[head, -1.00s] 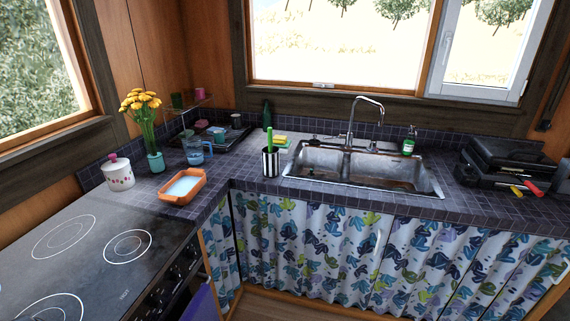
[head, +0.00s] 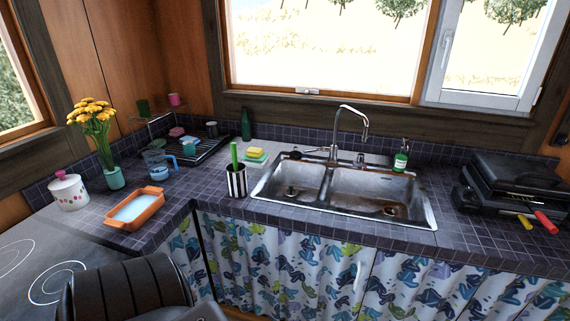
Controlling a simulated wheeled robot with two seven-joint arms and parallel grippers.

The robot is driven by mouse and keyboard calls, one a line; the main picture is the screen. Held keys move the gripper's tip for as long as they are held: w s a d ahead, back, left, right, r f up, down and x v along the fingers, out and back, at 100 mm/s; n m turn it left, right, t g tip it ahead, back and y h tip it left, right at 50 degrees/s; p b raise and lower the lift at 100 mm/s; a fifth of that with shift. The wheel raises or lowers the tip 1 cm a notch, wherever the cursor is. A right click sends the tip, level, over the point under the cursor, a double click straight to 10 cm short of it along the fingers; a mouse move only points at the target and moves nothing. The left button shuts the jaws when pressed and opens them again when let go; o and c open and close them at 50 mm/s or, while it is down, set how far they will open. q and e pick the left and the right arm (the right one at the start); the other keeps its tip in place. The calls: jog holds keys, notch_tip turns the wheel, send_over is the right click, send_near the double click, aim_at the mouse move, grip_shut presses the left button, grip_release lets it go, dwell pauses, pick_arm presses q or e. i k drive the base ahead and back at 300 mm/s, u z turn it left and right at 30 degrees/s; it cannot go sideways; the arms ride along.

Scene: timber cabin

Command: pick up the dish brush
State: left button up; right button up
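A green handle (head: 234,155) stands upright in a black-and-white striped cup (head: 237,181) on the counter, left of the sink. Its lower end is hidden in the cup. A dark, long-handled item (head: 297,155) lies at the sink's back left rim. I cannot tell for sure which of the two is the dish brush. A black ribbed part of my arm (head: 125,292) shows at the bottom left, over the stove and well short of the cup. No gripper fingers can be made out.
The steel double sink (head: 328,185) is right of the cup. Sponges (head: 256,153) lie behind the cup; an orange dish (head: 135,208), a blue jug (head: 158,163) and a flower vase (head: 114,177) stand left. A black grill (head: 510,180) is at the right.

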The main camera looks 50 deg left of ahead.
aim_at(234, 152)
jog(key=z, duration=0.05)
jog(key=i, duration=0.95)
jog(key=u, duration=1.05)
jog(key=i, duration=0.7)
jog(key=u, duration=0.7)
